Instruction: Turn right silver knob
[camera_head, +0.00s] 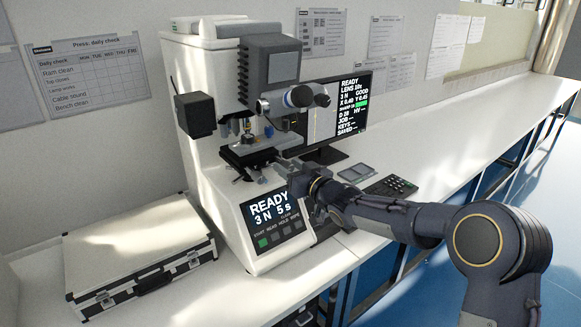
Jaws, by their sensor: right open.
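The white hardness tester (215,150) stands on the bench, with a dark head and an eyepiece above its small stage (248,152). Small silver knobs show below the stage; one (262,180) is just left of my right gripper. My right gripper (284,168) is at the right side of the stage, close to the knobs, and open. Its fingertips are small and dark here, and I cannot tell whether they touch a knob. The gripper may hide part of the right silver knob. My left gripper is out of view.
The tester's front panel (278,219) reads "READY 3 N 5 s". A monitor (345,110), a keypad (391,187) and a small grey item (356,173) are to the right. A silver case (140,245) lies at left. The bench is clear farther right.

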